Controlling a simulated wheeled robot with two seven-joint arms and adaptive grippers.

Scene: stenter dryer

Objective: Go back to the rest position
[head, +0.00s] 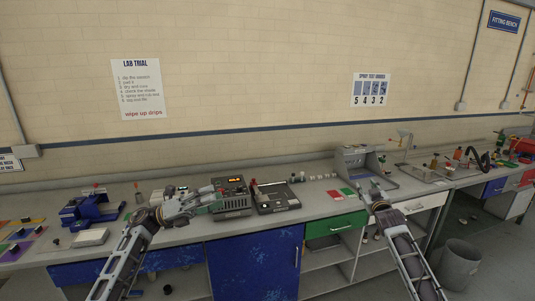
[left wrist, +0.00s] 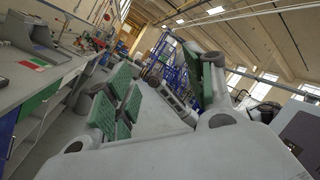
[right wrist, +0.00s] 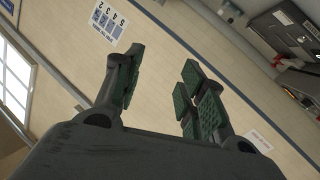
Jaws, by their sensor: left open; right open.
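My left gripper (head: 207,194) points to the right over the bench front, before a grey device with an orange display (head: 236,182). In the left wrist view its green-padded fingers (left wrist: 160,85) are spread apart with nothing between them. My right gripper (head: 369,190) points up and away, near the red and green pads on the bench. In the right wrist view its fingers (right wrist: 155,82) are apart and empty, with the wall behind them. Neither gripper holds anything. The left gripper hides part of the bench top behind it.
The long grey bench (head: 318,211) carries a blue device (head: 85,210) at left, a dark flat unit (head: 275,197), and a grey hooded box (head: 358,165). A green drawer (head: 336,225) and blue doors (head: 255,262) are below. A bin (head: 459,264) stands on the floor at right.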

